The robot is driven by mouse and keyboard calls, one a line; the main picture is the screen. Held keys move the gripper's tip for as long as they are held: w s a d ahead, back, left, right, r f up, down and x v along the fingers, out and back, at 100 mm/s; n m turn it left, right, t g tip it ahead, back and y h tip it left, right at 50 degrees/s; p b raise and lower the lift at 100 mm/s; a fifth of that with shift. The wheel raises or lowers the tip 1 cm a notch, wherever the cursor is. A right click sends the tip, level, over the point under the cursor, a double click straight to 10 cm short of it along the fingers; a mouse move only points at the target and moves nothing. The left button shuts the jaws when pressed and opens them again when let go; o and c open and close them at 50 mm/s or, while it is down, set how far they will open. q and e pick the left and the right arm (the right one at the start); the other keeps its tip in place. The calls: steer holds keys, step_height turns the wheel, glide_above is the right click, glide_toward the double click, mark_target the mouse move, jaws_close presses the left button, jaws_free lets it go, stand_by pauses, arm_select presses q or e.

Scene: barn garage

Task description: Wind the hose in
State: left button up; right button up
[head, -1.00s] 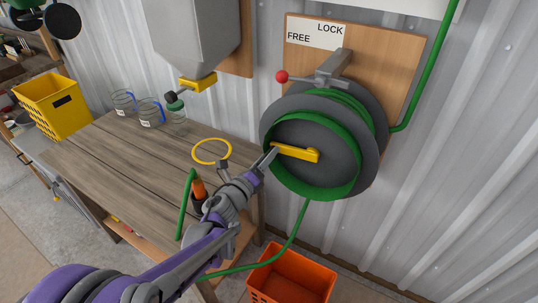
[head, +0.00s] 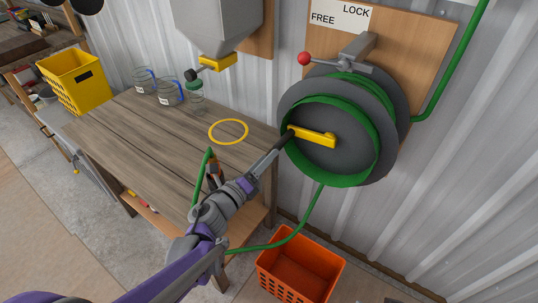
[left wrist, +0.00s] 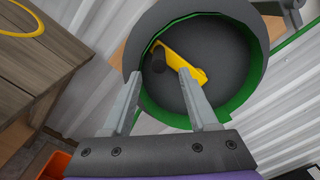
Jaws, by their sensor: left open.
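The hose reel (head: 337,150) is a grey drum on a wooden wall board, with green hose (head: 358,88) wound on it. A length of hose hangs from its underside and loops left behind my arm. A yellow crank (head: 316,137) with a dark knob sits on the reel's face. The red-tipped lever (head: 304,59) points left, below FREE. My left gripper (head: 281,145) is open at the crank's knob end. In the left wrist view, the knob (left wrist: 158,60) shows beyond and between the parted fingertips (left wrist: 160,76); contact cannot be told. My right gripper is out of view.
A wooden bench (head: 150,130) stands left, with jars and a yellow ring (head: 228,131). A hopper (head: 205,25) hangs above it. An orange crate (head: 300,265) stands on the floor below the reel. A yellow crate (head: 75,82) is at far left.

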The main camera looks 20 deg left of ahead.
mark_target(283, 141)
arm_select(q)
steer(key=w+d+n, duration=0.1)
steer(key=w+n, duration=0.2)
steer(key=n, duration=0.5)
steer(key=w+d+n+p, duration=0.1)
steer(key=w+n, duration=0.2)
steer(key=n, duration=0.5)
steer(key=w+d+n, duration=0.1)
steer(key=w+n, duration=0.2)
steer(key=n, duration=0.6)
steer(key=shift+f+p, duration=0.1)
steer(key=shift+p, duration=0.25)
steer(key=shift+a, duration=0.1)
steer(key=shift+s, duration=0.1)
jaws_close()
